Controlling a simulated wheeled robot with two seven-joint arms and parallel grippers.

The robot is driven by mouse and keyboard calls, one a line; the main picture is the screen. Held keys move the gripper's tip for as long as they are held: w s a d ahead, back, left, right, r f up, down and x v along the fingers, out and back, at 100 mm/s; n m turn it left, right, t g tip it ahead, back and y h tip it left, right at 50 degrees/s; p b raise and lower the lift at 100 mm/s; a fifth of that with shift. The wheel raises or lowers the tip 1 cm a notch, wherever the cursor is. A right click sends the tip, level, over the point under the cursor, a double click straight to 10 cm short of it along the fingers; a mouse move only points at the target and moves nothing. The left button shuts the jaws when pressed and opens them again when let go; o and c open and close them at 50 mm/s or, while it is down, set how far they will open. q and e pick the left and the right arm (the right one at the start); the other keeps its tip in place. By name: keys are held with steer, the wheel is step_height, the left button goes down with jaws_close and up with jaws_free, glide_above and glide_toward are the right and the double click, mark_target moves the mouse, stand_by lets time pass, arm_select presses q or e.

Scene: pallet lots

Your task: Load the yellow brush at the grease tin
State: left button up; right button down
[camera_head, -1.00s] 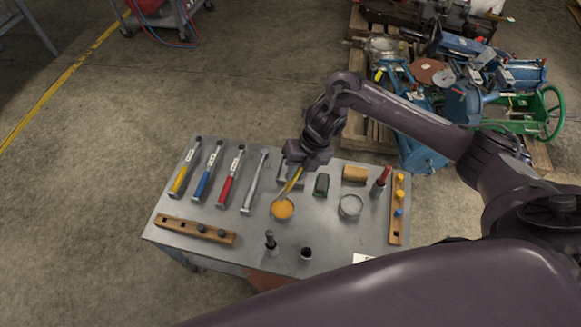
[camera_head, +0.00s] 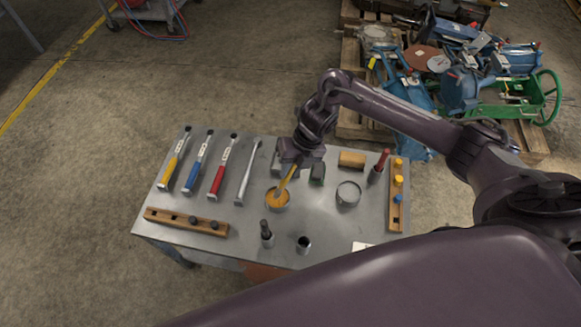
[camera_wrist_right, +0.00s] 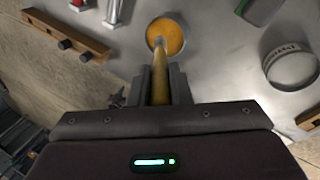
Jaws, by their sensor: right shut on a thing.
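My right gripper (camera_head: 293,168) is shut on the yellow brush (camera_head: 287,181) above the table. The brush tilts down to the left, its lower end at the grease tin (camera_head: 268,205), a round tin of orange-yellow grease. In the right wrist view, the brush handle (camera_wrist_right: 160,86) stands between the fingers of the right gripper (camera_wrist_right: 160,78). My left gripper is not in view.
A green block (camera_head: 317,175), a wooden block (camera_head: 352,160) and an empty-looking ring-shaped tin (camera_head: 348,203) lie right of the grease tin. Several coloured-handled tools (camera_head: 197,162) lie left. Two dark upright pieces (camera_head: 303,245) stand in front. A wooden rack (camera_head: 396,215) lies at the right edge.

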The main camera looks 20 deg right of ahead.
steer(key=shift+f+b, duration=0.45)
steer(key=shift+f, duration=0.05)
stand_by(0.8)
steer(key=shift+s+d+f+b, duration=0.2)
steer(key=shift+d+f+b, duration=0.05)
steer(key=shift+f+b, duration=0.3)
steer(key=shift+s+d+f, duration=0.1)
steer(key=shift+f, duration=0.05)
stand_by(0.5)
steer(key=r+p, duration=0.1)
steer(key=r, duration=0.1)
steer(key=r+p, duration=0.1)
steer(key=shift+w+a+r+p, duration=0.2)
steer(key=shift+w+a+p, duration=0.15)
steer(key=shift+a, duration=0.05)
steer(key=shift+p+v, duration=0.65)
steer(key=shift+v, duration=0.15)
steer(key=shift+s+a+r+p, duration=0.1)
steer(key=shift+a+r+p, duration=0.05)
steer(key=shift+r+p, duration=1.05)
steer(key=shift+r, duration=0.1)
steer(key=shift+a, duration=0.1)
